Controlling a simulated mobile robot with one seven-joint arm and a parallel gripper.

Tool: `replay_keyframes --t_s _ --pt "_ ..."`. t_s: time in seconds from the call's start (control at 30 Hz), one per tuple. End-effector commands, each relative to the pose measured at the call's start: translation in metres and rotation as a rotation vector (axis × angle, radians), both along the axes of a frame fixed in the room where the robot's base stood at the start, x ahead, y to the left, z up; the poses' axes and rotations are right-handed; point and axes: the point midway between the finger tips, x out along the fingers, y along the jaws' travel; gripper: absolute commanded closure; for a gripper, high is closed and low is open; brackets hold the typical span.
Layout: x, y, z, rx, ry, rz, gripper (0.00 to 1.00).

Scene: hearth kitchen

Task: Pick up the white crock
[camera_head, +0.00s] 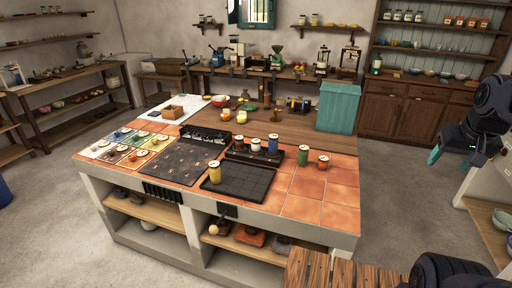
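Several pale, rounded vessels show and I cannot tell for sure which is the white crock. A small white canister (255,146) stands in the row of coloured canisters on the island. My gripper (449,161) is at the right edge, far from all of these. Its teal fingertips look apart, with nothing seen between them.
The tiled island (325,190) fills the middle, with a black tray (237,182), a yellow canister (214,172) and a teal box (338,106) on it. A slatted wooden top (320,272) is near the front. A pale counter (490,190) stands at right.

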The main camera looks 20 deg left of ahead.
Motion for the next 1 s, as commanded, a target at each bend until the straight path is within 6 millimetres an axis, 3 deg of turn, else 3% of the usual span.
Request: replay_keyframes --t_s 0.33,0.47,0.77,1.0 --pt "0.001 0.000 0.001 0.002 0.000 -0.001 0.26" --pt "0.014 0.004 0.010 0.017 0.008 -0.019 0.26" --pt "0.088 0.030 0.053 0.101 0.055 -0.146 0.26" --pt "0.155 0.062 0.078 0.164 0.099 -0.262 0.26"
